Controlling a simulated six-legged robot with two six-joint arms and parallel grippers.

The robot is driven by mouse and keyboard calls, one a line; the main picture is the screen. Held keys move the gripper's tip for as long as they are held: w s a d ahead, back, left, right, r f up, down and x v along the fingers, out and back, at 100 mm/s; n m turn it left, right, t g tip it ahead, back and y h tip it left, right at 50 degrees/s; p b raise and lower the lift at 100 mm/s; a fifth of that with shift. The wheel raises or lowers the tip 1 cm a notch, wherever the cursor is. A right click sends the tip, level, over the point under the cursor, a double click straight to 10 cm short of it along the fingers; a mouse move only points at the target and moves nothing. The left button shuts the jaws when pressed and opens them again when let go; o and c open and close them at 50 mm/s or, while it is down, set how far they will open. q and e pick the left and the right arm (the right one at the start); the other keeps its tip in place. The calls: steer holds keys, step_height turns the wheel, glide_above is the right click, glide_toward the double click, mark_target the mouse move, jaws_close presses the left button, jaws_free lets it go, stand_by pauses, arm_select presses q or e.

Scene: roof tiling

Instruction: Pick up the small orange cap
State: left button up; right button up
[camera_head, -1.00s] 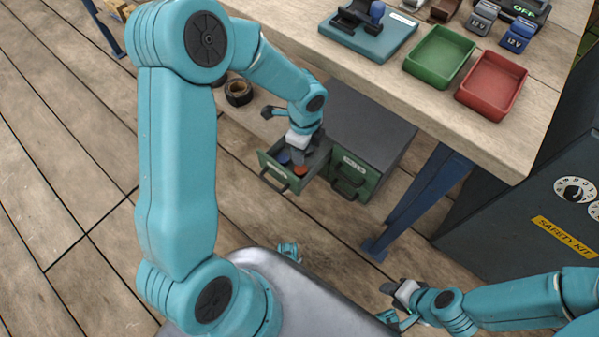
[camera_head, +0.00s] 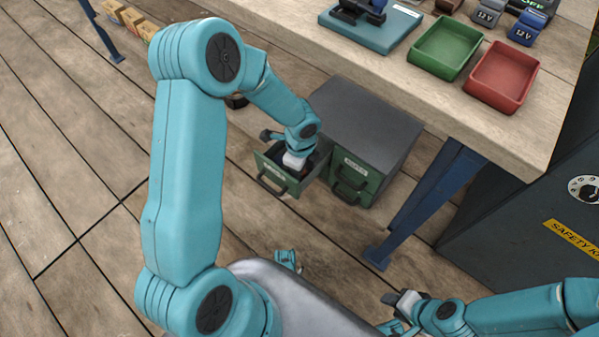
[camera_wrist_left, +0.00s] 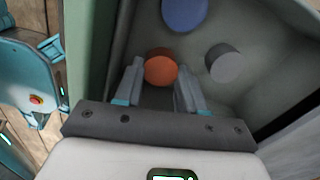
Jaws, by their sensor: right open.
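The small orange cap (camera_wrist_left: 160,68) lies on the floor of an open green drawer. In the left wrist view it is at the fingertips of my left gripper (camera_wrist_left: 160,82), which is open, one finger on each side. I cannot tell whether the fingers touch it. In the head view my left gripper (camera_head: 299,170) reaches down into the drawer (camera_head: 277,177), and the arm hides the cap. A blue cap (camera_wrist_left: 184,12) and a grey cap (camera_wrist_left: 222,62) lie nearby in the drawer. My right gripper (camera_head: 392,312) is open and empty, low at the right.
The drawer belongs to a dark cabinet (camera_head: 365,125) with a second, closed drawer beside it. The wooden workbench (camera_head: 420,95) stands above, bearing a green tray (camera_head: 447,48) and a red tray (camera_head: 502,77). A blue table leg (camera_head: 425,205) and a safety kit box (camera_head: 525,220) stand right.

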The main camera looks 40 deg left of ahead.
arm_select(q)
steer(key=c, duration=0.4)
steer(key=shift+o, duration=0.2)
